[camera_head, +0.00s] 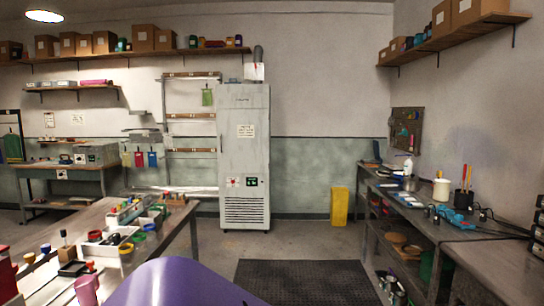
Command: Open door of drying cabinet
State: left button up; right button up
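The drying cabinet (246,155), a tall pale grey upright unit, stands against the back wall near the centre of the head view. Its front door looks shut. A paper notice is fixed on the upper part of the door, small labels sit lower down, and a louvred vent is near the bottom. Neither of my grippers is in view, so nothing of mine is seen near the cabinet.
A cluttered worktable (174,222) stands at the front left, and a long bench (437,232) runs along the right. A dark floor mat (306,279) lies between them. A yellow bin (339,206) stands right of the cabinet. Open floor lies before the cabinet.

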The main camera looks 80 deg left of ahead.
aim_at(243, 134)
jog(key=u, duration=3.55)
